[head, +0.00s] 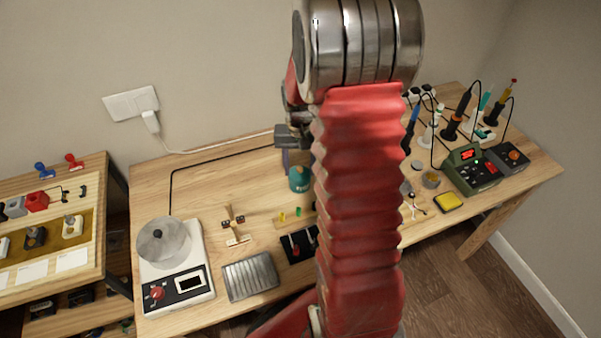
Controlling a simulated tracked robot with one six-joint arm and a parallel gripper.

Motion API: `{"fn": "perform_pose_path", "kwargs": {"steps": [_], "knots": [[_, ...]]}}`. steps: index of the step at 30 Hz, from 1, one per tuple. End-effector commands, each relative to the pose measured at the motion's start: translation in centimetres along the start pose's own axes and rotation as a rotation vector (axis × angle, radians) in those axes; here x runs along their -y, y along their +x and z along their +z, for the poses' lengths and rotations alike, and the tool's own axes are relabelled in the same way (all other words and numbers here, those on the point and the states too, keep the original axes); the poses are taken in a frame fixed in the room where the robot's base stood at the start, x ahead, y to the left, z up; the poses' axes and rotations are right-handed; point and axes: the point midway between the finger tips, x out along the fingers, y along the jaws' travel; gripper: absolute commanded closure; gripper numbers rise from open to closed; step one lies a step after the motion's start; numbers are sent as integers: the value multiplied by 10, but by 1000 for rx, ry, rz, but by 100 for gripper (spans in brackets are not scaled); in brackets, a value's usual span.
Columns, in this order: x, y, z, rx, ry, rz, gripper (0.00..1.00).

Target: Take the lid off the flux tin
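My gripper (291,146) is at the back of the bench, left of my red arm, and points down. My arm partly hides it, and its finger gap is not clear. A small teal container (299,179) with a pale mark stands just below it in the picture; I cannot tell if they touch. A small round tin (431,180) with a brownish top or content is right of my arm. A flat grey disc (417,164) lies just behind it. No label is readable, so I cannot tell which is the flux tin or its lid.
A green soldering station (470,170), a yellow sponge (448,201) and several upright tools crowd the right side. Bare wood shows at the back left.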

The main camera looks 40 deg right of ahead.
Motion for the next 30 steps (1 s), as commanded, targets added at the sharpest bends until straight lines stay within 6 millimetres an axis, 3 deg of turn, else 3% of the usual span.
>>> {"fn": "perform_pose_path", "kwargs": {"steps": [4, 17, 19, 21, 30], "knots": [[0, 1, 1, 2, 0, 1, 76], [0, 1, 2, 4, 0, 1, 77], [0, -2, 1, 4, 0, 1, 82], [0, -7, 1, 4, 0, 1, 99], [0, -55, 0, -1, 0, 0, 100]]}}
